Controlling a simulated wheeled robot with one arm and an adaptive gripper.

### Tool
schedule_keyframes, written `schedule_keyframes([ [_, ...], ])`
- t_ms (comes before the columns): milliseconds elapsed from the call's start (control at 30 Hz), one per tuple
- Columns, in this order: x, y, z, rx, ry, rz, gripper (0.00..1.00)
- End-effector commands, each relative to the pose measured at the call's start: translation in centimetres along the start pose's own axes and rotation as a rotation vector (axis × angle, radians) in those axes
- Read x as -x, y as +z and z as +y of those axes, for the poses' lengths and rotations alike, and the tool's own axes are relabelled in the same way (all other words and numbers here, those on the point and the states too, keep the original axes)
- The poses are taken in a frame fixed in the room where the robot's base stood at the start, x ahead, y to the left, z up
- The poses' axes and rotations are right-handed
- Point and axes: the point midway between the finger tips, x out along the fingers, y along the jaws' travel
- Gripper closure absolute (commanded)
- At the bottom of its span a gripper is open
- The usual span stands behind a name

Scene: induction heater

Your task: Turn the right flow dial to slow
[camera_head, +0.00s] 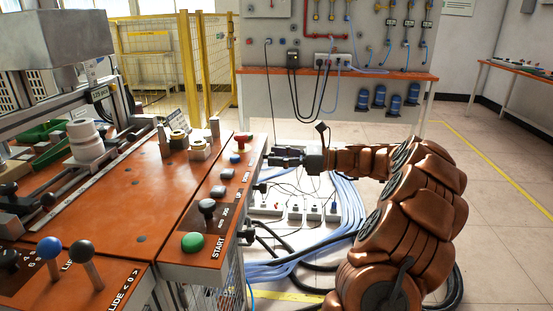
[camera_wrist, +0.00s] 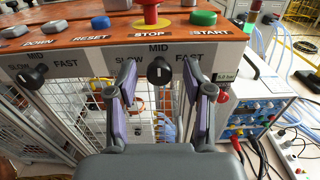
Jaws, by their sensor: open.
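The right flow dial (camera_wrist: 159,70) is a black round knob on the grey front face of the orange-topped panel. Its white mark looks about upright, under MID, with SLOW to its left and FAST to its right. My gripper (camera_wrist: 159,64) is open, one fingertip on each side of this dial, with visible gaps in the picture. Contact is not visible. The left dial (camera_wrist: 33,75) is a similar black knob further left, clear of the fingers. In the head view my gripper (camera_head: 275,157) is at the panel's side; I cannot make out the right dial there.
A red STOP button (camera_wrist: 151,14) and green START button (camera_wrist: 203,18) sit above the dial on the panel top. A white-and-blue instrument box (camera_wrist: 254,108) stands to the right. Wire mesh (camera_wrist: 75,115) lies below the panel. Blue cables (camera_head: 345,205) run across the floor.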

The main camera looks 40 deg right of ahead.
Motion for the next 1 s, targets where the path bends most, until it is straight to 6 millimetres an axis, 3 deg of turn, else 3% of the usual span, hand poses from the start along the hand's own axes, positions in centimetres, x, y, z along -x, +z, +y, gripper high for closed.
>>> schedule_keyframes([
  [333, -0.47, 0.04, 0.04, 0.0, 0.001, 0.0, 0.49],
  [833, -0.45, 0.05, 0.05, 0.0, 0.001, 0.0, 1.0],
  [1000, -0.45, 0.06, 0.05, 0.002, 0.001, 0.0, 1.0],
])
